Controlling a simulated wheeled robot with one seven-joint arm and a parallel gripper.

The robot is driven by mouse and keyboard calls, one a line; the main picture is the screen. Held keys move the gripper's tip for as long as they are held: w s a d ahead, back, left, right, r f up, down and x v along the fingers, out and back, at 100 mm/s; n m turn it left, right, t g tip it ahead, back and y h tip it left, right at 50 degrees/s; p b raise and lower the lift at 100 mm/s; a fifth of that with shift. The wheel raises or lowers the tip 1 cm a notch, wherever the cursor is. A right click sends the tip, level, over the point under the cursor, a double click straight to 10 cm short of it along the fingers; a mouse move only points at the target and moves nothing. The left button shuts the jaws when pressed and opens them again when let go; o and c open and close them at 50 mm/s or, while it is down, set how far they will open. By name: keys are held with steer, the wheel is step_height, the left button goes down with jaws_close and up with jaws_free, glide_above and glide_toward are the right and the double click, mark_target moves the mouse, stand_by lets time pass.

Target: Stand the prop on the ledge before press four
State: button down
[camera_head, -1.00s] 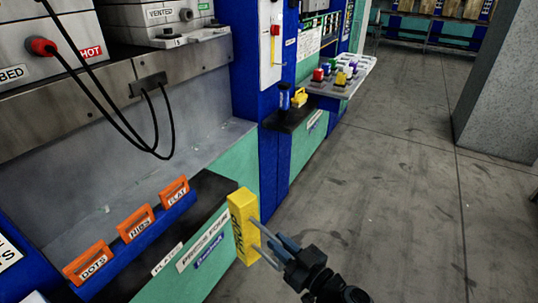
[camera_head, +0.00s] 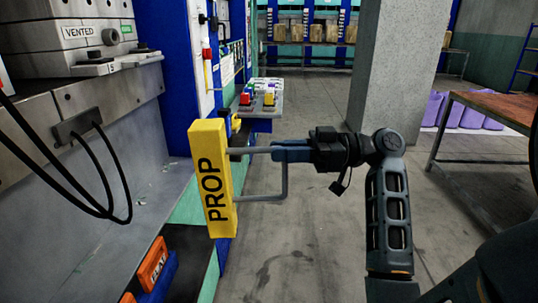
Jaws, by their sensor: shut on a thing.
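The prop (camera_head: 211,178) is a yellow upright block with "PROP" in black on its side. The prop is held in the air, upright with a slight tilt, in front of the press. The ledge (camera_head: 190,240) shows only in part at the lower left, as a dark top with a green front below and left of the prop. The press four label is out of view now.
An orange holder labelled FLAT (camera_head: 152,264) sits on the ledge. Black cables (camera_head: 75,185) hang from the press at left. A control panel with coloured buttons (camera_head: 258,97) stands behind the prop. A concrete pillar (camera_head: 393,75) and a table (camera_head: 495,110) are at right. The floor between is clear.

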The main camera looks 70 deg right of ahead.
mark_target(228, 158)
steer(key=shift+y, duration=0.3)
steer(key=shift+f+n+b, duration=0.1)
steer(key=shift+n+b, duration=0.2)
steer(key=shift+b, duration=0.2)
steer(key=shift+w+a+f+b, duration=0.3)
steer(key=shift+w+a+b, duration=0.35)
steer(key=shift+w, duration=1.05)
steer(key=shift+w+a+f+b, duration=0.35)
steer(key=shift+w+a+b, duration=0.3)
steer(key=shift+w, duration=1.1)
steer(key=shift+w+a+f+b, duration=0.3)
steer(key=shift+w+a+b, duration=0.35)
steer(key=shift+w, duration=1.05)
steer(key=shift+w+a+f+b, duration=0.2)
steer(key=shift+w+f+b, duration=0.25)
steer(key=shift+w+b, duration=0.25)
steer(key=shift+w+a+f+b, duration=0.2)
steer(key=shift+w+f+b, duration=0.25)
steer(key=shift+w+b, duration=0.15)
steer(key=shift+w+f+b, duration=0.1)
steer(key=shift+f+b, duration=0.3)
steer(key=shift+f, duration=0.1)
steer(key=c, duration=1)
jaws_free()
steer(key=shift+o, duration=0.2)
steer(key=shift+f, duration=0.1)
